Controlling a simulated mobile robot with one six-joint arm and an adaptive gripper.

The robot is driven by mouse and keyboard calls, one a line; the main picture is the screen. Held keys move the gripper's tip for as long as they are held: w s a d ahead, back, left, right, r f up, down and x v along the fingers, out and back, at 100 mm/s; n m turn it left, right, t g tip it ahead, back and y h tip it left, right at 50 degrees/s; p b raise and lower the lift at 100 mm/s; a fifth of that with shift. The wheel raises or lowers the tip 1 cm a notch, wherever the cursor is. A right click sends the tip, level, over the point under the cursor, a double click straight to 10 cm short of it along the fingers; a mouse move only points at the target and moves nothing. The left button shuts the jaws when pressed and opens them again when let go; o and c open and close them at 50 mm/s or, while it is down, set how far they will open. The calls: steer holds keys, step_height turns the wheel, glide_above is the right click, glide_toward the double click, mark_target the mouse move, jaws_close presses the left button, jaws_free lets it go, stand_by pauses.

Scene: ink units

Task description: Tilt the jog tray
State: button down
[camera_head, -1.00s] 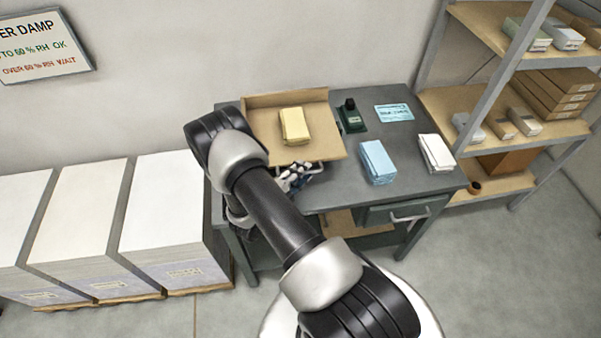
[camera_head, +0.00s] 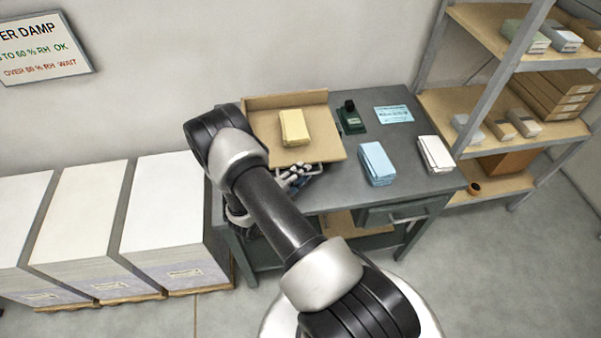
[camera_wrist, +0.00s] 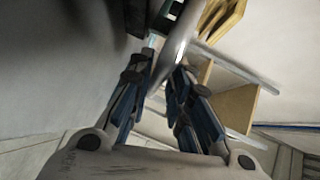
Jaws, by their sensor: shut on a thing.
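The jog tray (camera_head: 322,149) is a tan board with raised walls at its back and left, on the grey-green table. A yellow paper stack (camera_head: 295,127) lies on it near the middle. A thin grey handle (camera_head: 318,165) runs along the tray's front edge. My gripper (camera_head: 298,174) is at this front edge, partly hidden by my arm. In the wrist view my gripper (camera_wrist: 157,76) has its blue-and-black fingers shut on a smooth grey bar (camera_wrist: 181,40), which fits the handle. I cannot tell clearly how far the tray is tilted.
A blue stack (camera_head: 377,164) and a white stack (camera_head: 435,154) stand right of the tray. A dark green stamp-like device (camera_head: 351,119) and a blue card (camera_head: 393,114) lie behind them. Tall paper piles (camera_head: 172,215) stand left of the table; a shelf (camera_head: 520,125) stands right.

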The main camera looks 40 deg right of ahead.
steer(key=r+p, duration=0.2)
steer(key=r, duration=0.1)
steer(key=shift+w+d+r+n+y+p, duration=0.2)
steer(key=shift+r+n+y+p, duration=0.1)
steer(key=shift+y, duration=0.1)
steer(key=shift+w+r, duration=0.15)
steer(key=shift+r, duration=0.1)
steer(key=c, duration=1.7)
jaws_free()
steer(key=shift+r, duration=0.1)
steer(key=v, duration=1.2)
steer(key=shift+w, duration=0.2)
